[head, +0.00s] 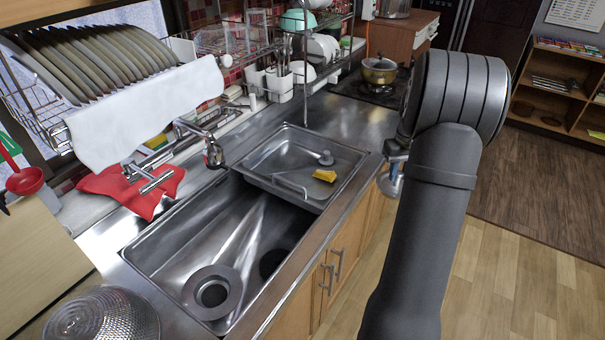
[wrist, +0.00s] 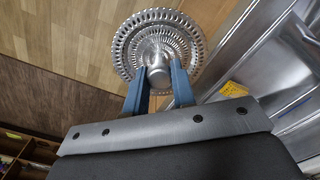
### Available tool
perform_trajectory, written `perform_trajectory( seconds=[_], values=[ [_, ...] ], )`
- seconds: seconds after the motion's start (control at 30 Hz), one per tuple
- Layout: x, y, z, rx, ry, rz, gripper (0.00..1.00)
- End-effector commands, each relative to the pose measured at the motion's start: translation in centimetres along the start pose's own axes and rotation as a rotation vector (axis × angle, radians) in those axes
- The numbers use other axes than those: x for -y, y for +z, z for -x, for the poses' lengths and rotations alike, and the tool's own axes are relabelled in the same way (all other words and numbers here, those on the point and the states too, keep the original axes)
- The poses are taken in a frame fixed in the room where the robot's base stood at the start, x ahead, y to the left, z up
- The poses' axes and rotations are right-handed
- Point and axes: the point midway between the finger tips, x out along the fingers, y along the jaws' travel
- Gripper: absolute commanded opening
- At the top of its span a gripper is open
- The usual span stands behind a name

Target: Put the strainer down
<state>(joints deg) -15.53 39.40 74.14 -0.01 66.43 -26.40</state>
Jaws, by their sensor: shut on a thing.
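The strainer (wrist: 158,32) is a round, shiny metal piece with a perforated rim and a central knob. In the wrist view, the two blue fingers of my gripper (wrist: 160,76) are shut on its knob. Wooden floor shows behind much of it, with the sink edge to its right. In the head view, my gripper (head: 393,168) is mostly hidden behind my arm, near the front edge of the counter. Only a small part of the strainer (head: 390,187) shows below it there.
The steel sink (head: 160,250) has a round drain fitting (head: 212,292) and a raised tray (head: 262,160) with a yellow sponge (head: 325,175). A faucet (head: 213,152) overhangs the sink. A perforated metal bowl (head: 100,315) sits at bottom left. A pot (head: 379,70) stands on the stove.

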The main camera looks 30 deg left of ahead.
Motion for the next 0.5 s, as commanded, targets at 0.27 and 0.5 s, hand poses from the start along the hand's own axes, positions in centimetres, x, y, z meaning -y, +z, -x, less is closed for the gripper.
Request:
perform_trajectory(
  seconds=[0.27, 0.5],
  values=[
    [9.2, -5.9, 0.1, 0.0, 0.0, 0.278, 0.0],
    [12.6, -7.6, -0.2, 0.002, -0.001, 0.366, 0.0]
  ],
)
